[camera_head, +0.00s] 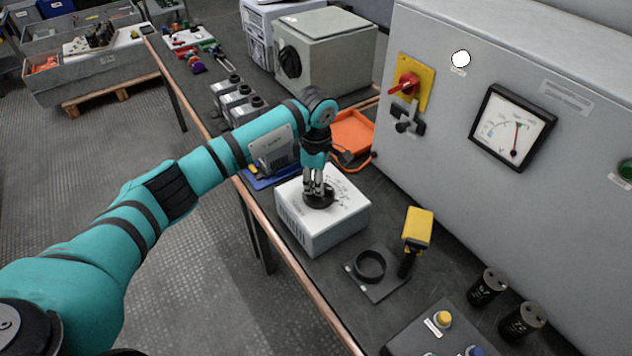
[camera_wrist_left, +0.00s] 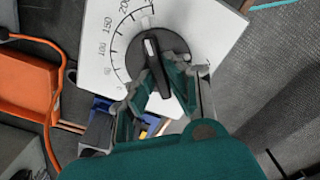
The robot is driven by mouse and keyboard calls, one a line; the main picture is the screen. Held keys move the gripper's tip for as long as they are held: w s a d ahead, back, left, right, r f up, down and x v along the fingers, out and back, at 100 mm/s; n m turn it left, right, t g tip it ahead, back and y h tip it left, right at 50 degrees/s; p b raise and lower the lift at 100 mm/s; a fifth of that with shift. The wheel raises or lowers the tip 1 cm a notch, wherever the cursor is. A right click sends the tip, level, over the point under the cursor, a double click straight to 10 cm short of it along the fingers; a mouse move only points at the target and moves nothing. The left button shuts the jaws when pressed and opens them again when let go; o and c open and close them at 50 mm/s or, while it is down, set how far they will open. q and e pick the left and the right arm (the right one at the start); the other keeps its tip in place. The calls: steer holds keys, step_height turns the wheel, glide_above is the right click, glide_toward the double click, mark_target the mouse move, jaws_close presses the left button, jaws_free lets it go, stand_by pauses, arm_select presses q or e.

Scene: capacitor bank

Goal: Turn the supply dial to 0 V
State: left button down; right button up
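The supply unit is a white box (camera_head: 300,226) on the bench, with a black dial (camera_head: 319,198) on its top. In the left wrist view the dial (camera_wrist_left: 135,62) has a bar handle with a white line. The line points up, past the 200 mark of the printed scale (camera_wrist_left: 112,30), whose upper end is cut off. My left gripper (camera_head: 318,186) reaches down onto the dial from above. In the left wrist view its fingers (camera_wrist_left: 160,76) lie on both sides of the bar and appear closed on it. The low end of the scale is hard to read. My right gripper is not in view.
A grey cabinet (camera_head: 450,90) with a red switch (camera_head: 407,84) and a needle meter (camera_head: 512,126) stands behind the bench. A yellow handheld tool (camera_head: 417,228), a black ring holder (camera_head: 377,283) and black capacitors (camera_head: 487,287) stand right of the box. An orange tray (camera_head: 352,132) lies behind.

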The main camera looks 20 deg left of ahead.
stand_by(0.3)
arm_select(q)
steer(key=n+b, duration=0.1)
steer(key=n, duration=0.4)
steer(key=shift+s, duration=0.1)
steer(key=n, duration=0.3)
steer(key=n+b, duration=0.1)
steer(key=n, duration=0.2)
steer(key=shift+s+d+n, duration=0.15)
steer(key=shift+n, duration=0.25)
steer(key=n, duration=0.5)
steer(key=shift+d+b, duration=0.15)
steer(key=shift+b, duration=0.15)
steer(key=shift+d+r+n, duration=0.1)
steer(key=shift+n, duration=2.4)
steer(key=c, duration=1.3)
jaws_free()
steer(key=shift+c, duration=0.2)
